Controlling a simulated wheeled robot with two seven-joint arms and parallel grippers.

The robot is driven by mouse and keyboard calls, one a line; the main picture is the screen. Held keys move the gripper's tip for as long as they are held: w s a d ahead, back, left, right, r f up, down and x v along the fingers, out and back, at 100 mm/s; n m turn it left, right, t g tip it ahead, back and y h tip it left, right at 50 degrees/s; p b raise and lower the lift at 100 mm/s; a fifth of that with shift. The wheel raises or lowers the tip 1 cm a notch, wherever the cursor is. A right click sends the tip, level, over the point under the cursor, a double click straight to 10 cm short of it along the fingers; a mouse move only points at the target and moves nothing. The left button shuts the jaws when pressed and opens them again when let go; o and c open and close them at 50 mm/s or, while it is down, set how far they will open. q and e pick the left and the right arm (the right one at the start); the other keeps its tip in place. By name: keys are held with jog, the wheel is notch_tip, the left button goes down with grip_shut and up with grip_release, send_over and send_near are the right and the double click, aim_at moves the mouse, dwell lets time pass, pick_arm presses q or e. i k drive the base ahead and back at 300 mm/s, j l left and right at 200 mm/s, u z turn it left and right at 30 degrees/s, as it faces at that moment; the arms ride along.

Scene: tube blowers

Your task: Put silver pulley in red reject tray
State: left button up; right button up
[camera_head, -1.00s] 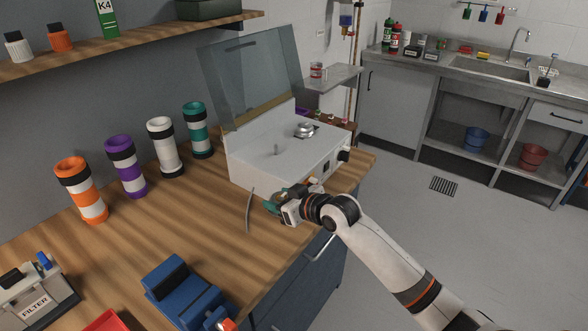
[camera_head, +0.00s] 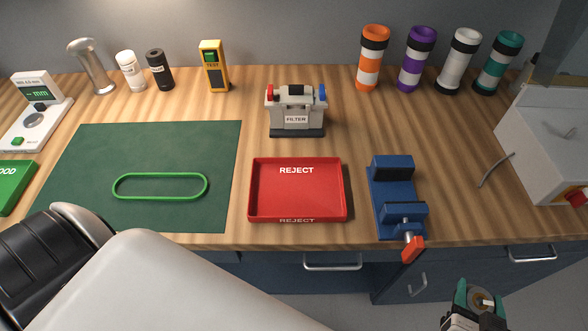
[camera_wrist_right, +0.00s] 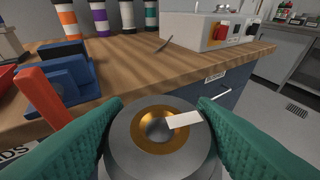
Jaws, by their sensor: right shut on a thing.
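The silver pulley (camera_head: 484,290), a grey disc with a bronze-coloured centre, is between the green fingers of my right gripper (camera_head: 480,300). It is at the bottom right of the head view, in front of the bench edge and above the floor. In the right wrist view the pulley (camera_wrist_right: 162,158) fills the space between both fingers, with a small white strip over its hub. My right gripper is shut on it. The red reject tray (camera_head: 297,193) lies empty near the bench's front edge, left of the gripper. My left gripper is out of view; its arm shows at lower left.
A blue vise (camera_head: 393,190) with an orange handle (camera_head: 413,248) stands between tray and gripper; its handle juts past the bench edge. A filter box (camera_head: 297,110) is behind the tray. A green mat (camera_head: 150,150) with a green belt (camera_head: 160,175) lies left. A white machine (camera_head: 545,140) stands right.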

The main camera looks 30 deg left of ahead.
aim_at(296, 190)
jog(key=k+j, duration=0.15)
jog(key=j, duration=0.2)
jog(key=k+j, duration=0.15)
jog(key=j, duration=0.2)
jog(key=k+j+u, duration=0.1)
jog(key=j, duration=0.25)
jog(key=k+j, duration=0.25)
jog(key=j, duration=0.15)
jog(key=k+j+u, duration=0.1)
jog(key=j, duration=0.25)
jog(key=k+j, duration=0.15)
jog(key=j, duration=0.2)
jog(key=i+j, duration=0.1)
jog(key=j, duration=0.3)
jog(key=i, duration=0.25)
jog(key=j+u, duration=0.05)
